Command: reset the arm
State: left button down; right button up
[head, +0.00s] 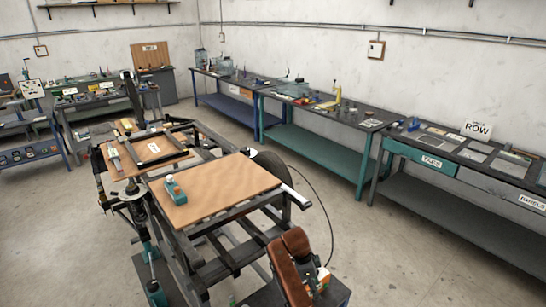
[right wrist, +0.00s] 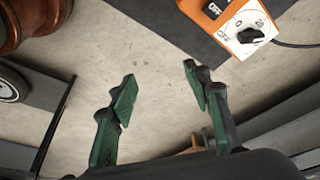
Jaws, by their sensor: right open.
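My right gripper (right wrist: 160,75) shows in the right wrist view with two dark fingers and green pads. The fingers stand wide apart with nothing between them, over bare concrete floor. In the head view I cannot make out its fingers clearly. My left gripper is not in view. A vehicle frame of dark tubes (head: 222,267) stands in the middle of the head view. It carries a wooden board (head: 225,188) with a teal tool (head: 174,190) on it, and a brown padded seat (head: 290,262) is at the bottom.
An orange box with a white dial plate (right wrist: 245,30) is at the top right of the right wrist view, with a cable. A brown rounded thing (right wrist: 20,25) is at top left. Workbenches (head: 330,105) with tools line the right wall. Open floor (head: 400,250) lies between bench and frame.

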jog(key=s+d+f+n+t+y, duration=0.1)
jog(key=s+d+f+n, duration=0.3)
jog(key=s+d+f, duration=0.45)
jog(key=s+d+f+n+t+y, duration=0.1)
jog(key=s+d+f+n, duration=0.45)
jog(key=s+f, duration=0.45)
jog(key=s+d+r+n+t, duration=0.1)
jog(key=s+d+r+n, duration=0.15)
jog(key=s, duration=0.65)
jog(key=s+d+r+n+y, duration=0.1)
jog(key=s+r+n, duration=0.2)
jog(key=s, duration=0.6)
jog(key=s+d+r+n+t, duration=0.1)
jog(key=s+d+r+n, duration=0.15)
jog(key=s, duration=0.65)
notch_tip(320, 180, down, 30)
jog(key=s+a+n+g, duration=0.1)
jog(key=s+a+n, duration=0.1)
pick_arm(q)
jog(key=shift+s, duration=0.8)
pick_arm(e)
jog(key=s+f+g, duration=0.1)
jog(key=s+f, duration=1.6)
jog(key=s, duration=0.2)
jog(key=shift+s+f+g+y, duration=0.15)
jog(key=shift+s+g+y, duration=0.15)
jog(key=shift+y, duration=0.1)
